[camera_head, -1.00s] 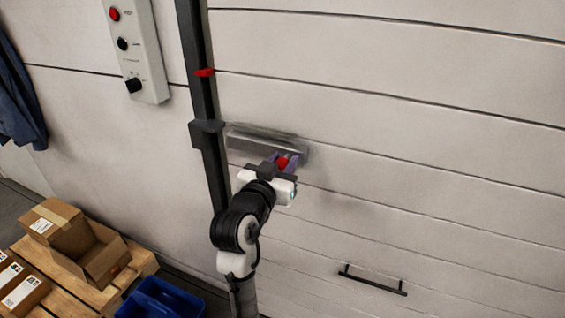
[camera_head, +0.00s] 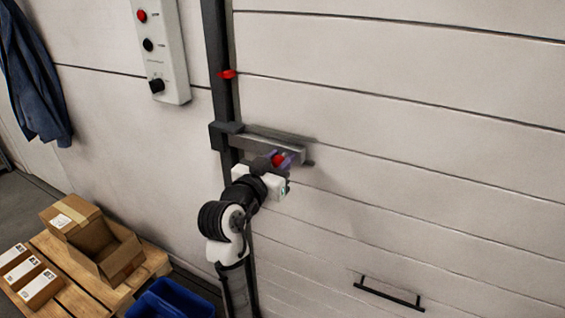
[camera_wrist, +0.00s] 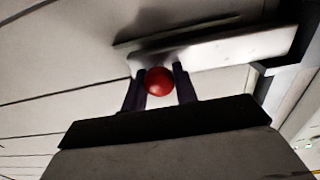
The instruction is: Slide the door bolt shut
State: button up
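The bolt is a grey metal bar (camera_head: 275,146) lying across the pale panelled door, with a round red knob (camera_head: 279,160). Its left end meets the dark bracket (camera_head: 226,135) on the black upright post; how deep it sits there I cannot tell. My gripper (camera_head: 279,161) is at the knob, with one dark finger on each side of it. In the wrist view, the red knob (camera_wrist: 159,81) sits between the fingertips with hardly any gap. The bar (camera_wrist: 220,48) runs behind it to the bracket at the right.
A red marker (camera_head: 227,74) sits on the post above the bracket. A switch box (camera_head: 162,50) hangs to the left. A black handle (camera_head: 388,294) is low on the door. A pallet with cardboard boxes (camera_head: 95,240) and a blue crate (camera_head: 178,300) stand at lower left.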

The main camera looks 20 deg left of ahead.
jog(key=o, duration=0.4)
jog(key=shift+a, duration=0.35)
jog(key=shift+d, duration=0.1)
jog(key=s+b, duration=0.1)
jog(key=s, duration=0.3)
jog(key=s+b, duration=0.1)
jog(key=s, duration=0.4)
jog(key=s+b, duration=0.1)
jog(key=s, duration=0.4)
jog(key=shift+a, duration=0.25)
jog(key=shift+w+r, duration=0.1)
